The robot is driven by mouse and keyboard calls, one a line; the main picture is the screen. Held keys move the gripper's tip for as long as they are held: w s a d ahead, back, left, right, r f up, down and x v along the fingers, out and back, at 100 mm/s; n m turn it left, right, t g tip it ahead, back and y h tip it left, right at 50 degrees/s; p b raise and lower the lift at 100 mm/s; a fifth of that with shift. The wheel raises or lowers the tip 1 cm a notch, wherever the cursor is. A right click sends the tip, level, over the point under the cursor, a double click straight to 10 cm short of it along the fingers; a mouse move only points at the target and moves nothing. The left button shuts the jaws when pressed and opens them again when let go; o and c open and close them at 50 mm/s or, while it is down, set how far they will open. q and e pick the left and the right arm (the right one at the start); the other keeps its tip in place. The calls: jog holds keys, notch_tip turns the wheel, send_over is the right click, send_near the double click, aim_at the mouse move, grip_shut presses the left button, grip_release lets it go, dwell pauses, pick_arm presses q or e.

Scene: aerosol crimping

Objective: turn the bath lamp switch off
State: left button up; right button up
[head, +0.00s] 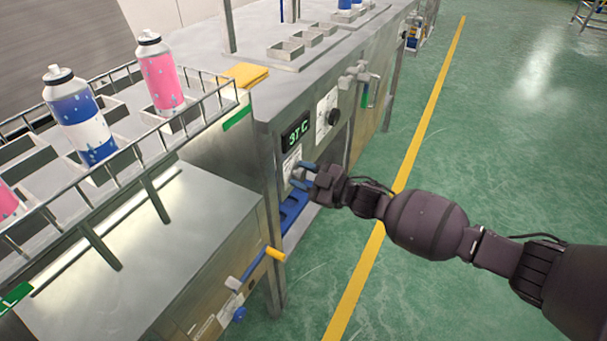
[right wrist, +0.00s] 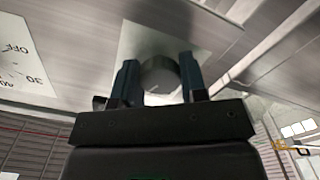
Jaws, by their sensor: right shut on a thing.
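The round grey knob (right wrist: 160,76) on a pale plate, which looks like the lamp switch, shows between my fingers in the right wrist view. My right gripper (right wrist: 159,82) is shut on it, with a dark blue finger on each side. In the head view my right gripper (head: 299,177) is at the front panel of the steel bath cabinet, below the green display (head: 295,131). The gripper hides the knob there. I cannot read the knob's setting. My left gripper is not in view.
A dial with a black knob (head: 333,116) is right of the display. Green floor at right is open.

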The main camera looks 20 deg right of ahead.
jog(key=n+p, duration=0.1)
jog(key=n, duration=0.3)
jog(key=shift+r, duration=0.1)
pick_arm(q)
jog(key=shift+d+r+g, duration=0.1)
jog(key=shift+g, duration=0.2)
pick_arm(e)
jog(key=shift+n, duration=2.8)
jog(key=o, duration=0.9)
jog(key=shift+d, duration=0.1)
